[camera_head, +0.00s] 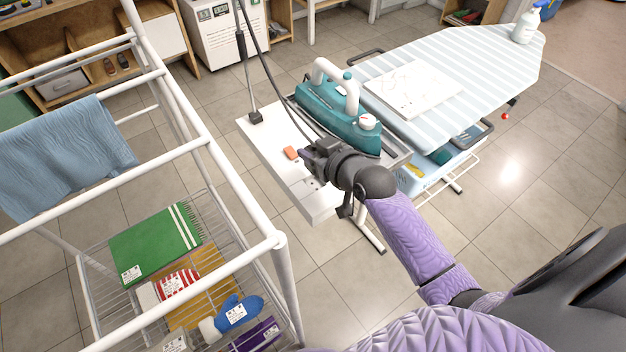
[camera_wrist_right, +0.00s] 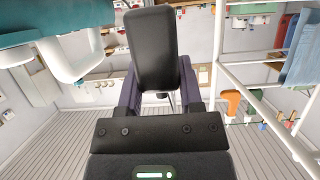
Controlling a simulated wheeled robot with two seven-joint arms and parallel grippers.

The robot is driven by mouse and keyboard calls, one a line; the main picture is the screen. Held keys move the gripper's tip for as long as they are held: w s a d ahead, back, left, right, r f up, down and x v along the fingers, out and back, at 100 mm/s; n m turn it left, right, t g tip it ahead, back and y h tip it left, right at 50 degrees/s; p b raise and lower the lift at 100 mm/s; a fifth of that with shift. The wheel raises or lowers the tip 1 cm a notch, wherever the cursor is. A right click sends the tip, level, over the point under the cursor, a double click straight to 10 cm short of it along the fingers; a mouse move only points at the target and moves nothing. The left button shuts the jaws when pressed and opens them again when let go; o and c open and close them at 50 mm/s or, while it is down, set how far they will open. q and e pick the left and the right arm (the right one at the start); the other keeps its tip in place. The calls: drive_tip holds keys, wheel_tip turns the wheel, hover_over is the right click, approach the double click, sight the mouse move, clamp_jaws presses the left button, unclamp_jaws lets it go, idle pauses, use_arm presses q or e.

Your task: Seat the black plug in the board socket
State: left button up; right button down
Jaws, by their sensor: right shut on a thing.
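The white board (camera_head: 262,143) lies at the end of the ironing board, beside the teal iron. It carries an orange switch (camera_head: 291,152) and a socket face (camera_head: 312,183) near its front end. My right gripper (camera_head: 308,156) is over the board, close to the switch and socket. In the right wrist view, the black plug (camera_wrist_right: 153,48) is a dark block between the purple fingers, which are shut on it. In the head view the gripper mostly hides the plug, and I cannot tell its height above the socket. My left gripper is not in view.
The teal iron (camera_head: 340,112) stands close behind my right gripper. A black cable (camera_head: 268,75) runs down towards the gripper, near a thin pole with a black base (camera_head: 255,117). A white drying rack (camera_head: 180,165) stands at left. The striped ironing board (camera_head: 465,70) extends right.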

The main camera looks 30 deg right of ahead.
wheel_tip(320, 180, down, 7)
drive_tip(key=b, duration=0.3)
drive_tip(key=shift+r, duration=0.3)
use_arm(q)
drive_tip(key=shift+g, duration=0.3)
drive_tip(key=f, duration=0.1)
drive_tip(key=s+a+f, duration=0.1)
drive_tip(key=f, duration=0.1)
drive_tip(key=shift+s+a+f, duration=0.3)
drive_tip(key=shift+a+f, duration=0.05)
use_arm(e)
drive_tip(key=shift+f, duration=0.1)
drive_tip(key=shift+c, duration=1.2)
unclamp_jaws()
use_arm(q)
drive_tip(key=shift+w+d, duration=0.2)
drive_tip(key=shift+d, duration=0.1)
